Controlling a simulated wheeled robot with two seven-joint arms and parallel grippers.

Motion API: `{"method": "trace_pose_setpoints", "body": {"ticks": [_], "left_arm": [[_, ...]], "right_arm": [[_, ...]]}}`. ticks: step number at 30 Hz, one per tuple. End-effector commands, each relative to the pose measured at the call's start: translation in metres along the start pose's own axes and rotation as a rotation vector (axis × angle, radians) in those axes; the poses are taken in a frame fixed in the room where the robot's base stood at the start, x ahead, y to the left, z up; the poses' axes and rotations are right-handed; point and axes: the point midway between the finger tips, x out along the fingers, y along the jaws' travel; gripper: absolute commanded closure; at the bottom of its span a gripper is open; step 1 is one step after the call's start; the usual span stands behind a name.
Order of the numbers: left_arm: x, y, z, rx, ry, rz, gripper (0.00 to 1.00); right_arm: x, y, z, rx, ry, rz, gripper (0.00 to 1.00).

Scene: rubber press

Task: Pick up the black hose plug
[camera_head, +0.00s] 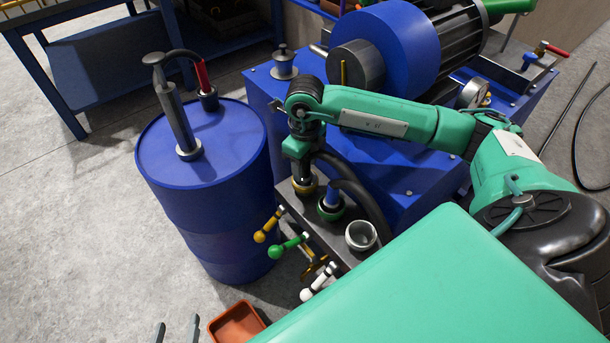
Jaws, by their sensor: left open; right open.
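The black hose plug (304,180) stands in a yellow-ringed socket on the dark valve block, and a black hose runs from it to the right. My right gripper (301,162) is directly above it, pointing down at its top; its jaws are largely hidden by the wrist, and I cannot tell whether they touch the plug. My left gripper (177,331) is open and empty at the bottom edge, over the floor; only its fingertips show.
A blue plug (332,198) in a green-ringed socket and an empty grey socket (361,236) are beside the black plug. Yellow, green and white valve handles (290,246) stick out in front. A blue barrel (205,220) stands left, an orange tray (237,324) below.

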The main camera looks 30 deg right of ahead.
Motion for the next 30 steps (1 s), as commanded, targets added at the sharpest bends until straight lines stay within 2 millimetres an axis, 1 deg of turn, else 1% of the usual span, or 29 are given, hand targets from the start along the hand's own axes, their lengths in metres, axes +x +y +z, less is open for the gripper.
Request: {"method": "trace_pose_setpoints", "body": {"ticks": [6,7,11,12,14,15,23,26,30], "left_arm": [[0.0,0.001,0.0,0.0,0.003,0.001,0.44],[0.0,0.001,0.0,0.0,0.003,0.001,0.44],[0.0,0.0,0.0,0.0,0.002,0.001,0.44],[0.0,0.0,0.0,0.0,0.002,0.001,0.44],[0.0,0.0,0.0,0.0,0.002,0.001,0.44],[0.0,0.0,0.0,0.0,0.002,0.001,0.44],[0.0,0.0,-0.001,0.0,0.002,0.0,0.44],[-0.001,0.0,-0.001,0.001,-0.004,-0.001,0.44],[-0.002,-0.003,0.001,0.004,-0.036,-0.008,0.44]], "right_arm": [[0.001,0.0,0.0,0.0,0.0,0.0,0.51],[0.001,0.0,0.0,0.0,0.0,0.0,0.53],[0.001,0.0,0.0,0.0,0.0,0.0,0.79],[0.001,0.0,0.0,0.0,0.0,0.0,0.87],[0.001,0.0,0.0,0.0,0.0,0.0,0.98],[0.001,0.0,0.0,0.0,0.0,0.0,1.0],[-0.001,0.0,0.0,0.001,-0.001,0.0,1.0],[-0.005,0.0,0.001,0.001,-0.002,0.0,1.0],[-0.02,0.0,0.001,0.001,-0.002,0.0,1.0]]}}
